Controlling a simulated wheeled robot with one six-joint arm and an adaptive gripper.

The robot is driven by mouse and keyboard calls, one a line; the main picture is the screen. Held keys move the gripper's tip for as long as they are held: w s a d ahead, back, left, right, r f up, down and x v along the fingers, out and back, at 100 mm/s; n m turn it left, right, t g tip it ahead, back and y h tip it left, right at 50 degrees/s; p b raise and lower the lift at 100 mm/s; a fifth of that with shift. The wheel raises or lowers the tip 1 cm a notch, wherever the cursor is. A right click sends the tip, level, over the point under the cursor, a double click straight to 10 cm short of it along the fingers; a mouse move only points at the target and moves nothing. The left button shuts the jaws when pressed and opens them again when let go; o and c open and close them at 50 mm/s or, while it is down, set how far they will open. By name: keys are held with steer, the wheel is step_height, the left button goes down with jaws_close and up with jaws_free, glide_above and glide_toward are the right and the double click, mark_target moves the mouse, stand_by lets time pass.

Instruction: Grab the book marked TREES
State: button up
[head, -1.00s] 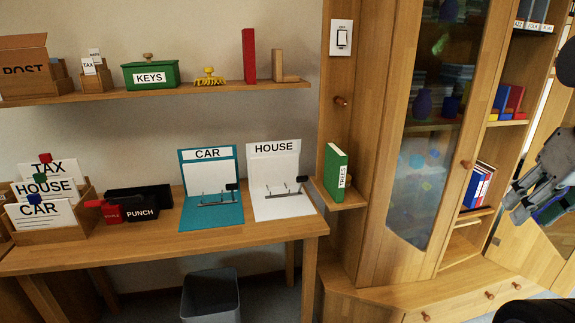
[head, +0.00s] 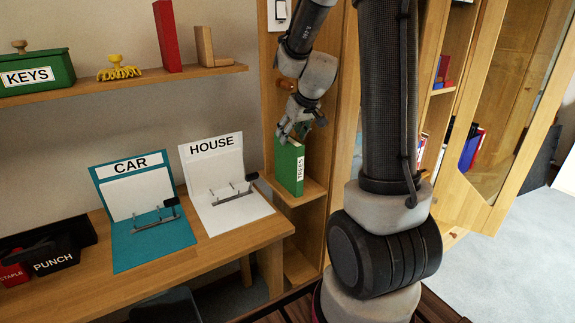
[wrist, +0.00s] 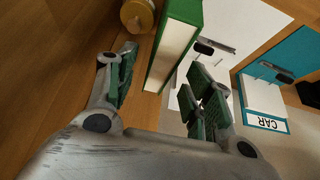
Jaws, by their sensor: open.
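The green book marked TREES (head: 289,166) stands upright on a small wooden side shelf, its white spine label facing out. In the wrist view the book (wrist: 172,48) shows its green cover and pale page edge, lying between the lines of my two fingers. My gripper (head: 296,132) is at the top of the book in the head view. In the wrist view my gripper (wrist: 162,88) is open, with one finger on each side of the book. I cannot tell whether a finger touches it.
A round wooden knob (wrist: 138,15) is close beside the book. The white HOUSE folder (head: 225,185) and teal CAR folder (head: 143,212) lie open on the desk to the left. A wall shelf (head: 130,84) holds the green KEYS box (head: 35,75).

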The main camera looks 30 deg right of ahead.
mark_target(285, 148)
steer(key=x, duration=0.7)
steer(key=shift+a+f, duration=0.1)
steer(key=shift+f, duration=0.2)
steer(key=shift+f, duration=0.25)
steer(key=shift+c, duration=0.2)
jaws_close()
